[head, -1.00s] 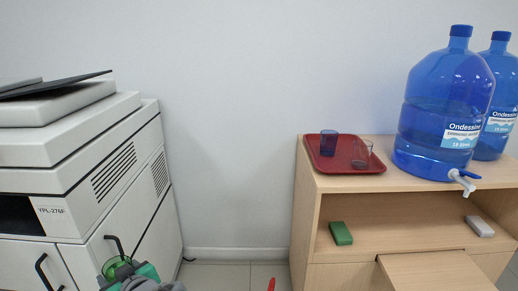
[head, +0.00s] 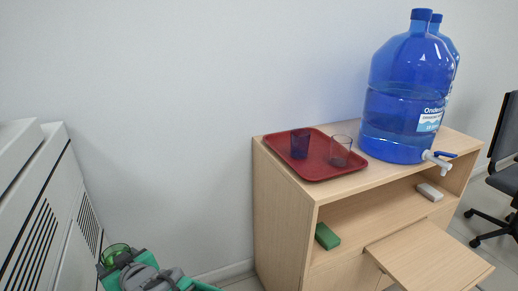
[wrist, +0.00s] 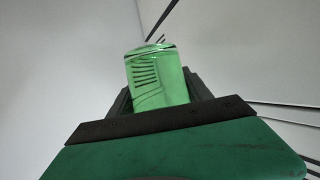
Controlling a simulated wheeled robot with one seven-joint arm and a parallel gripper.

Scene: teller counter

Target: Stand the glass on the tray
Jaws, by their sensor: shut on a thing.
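A clear green glass (wrist: 158,82) is held in my gripper (wrist: 155,100), which is shut on it in the wrist view. In the head view the green glass (head: 116,250) shows at the lower left, beside the printer and well left of the cabinet. The red tray (head: 318,168) lies on top of the wooden cabinet, near its left end. A dark blue glass (head: 300,144) and a clear glass (head: 340,151) stand upright on the tray, towards the back and the right side. The tray's front left part is bare.
A big blue water bottle (head: 405,95) with a tap stands right of the tray, another behind it. A printer (head: 40,215) is at left. The cabinet (head: 285,215) has an open shelf with a green block (head: 327,236) and a pale block (head: 429,192). A chair (head: 500,185) is at right.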

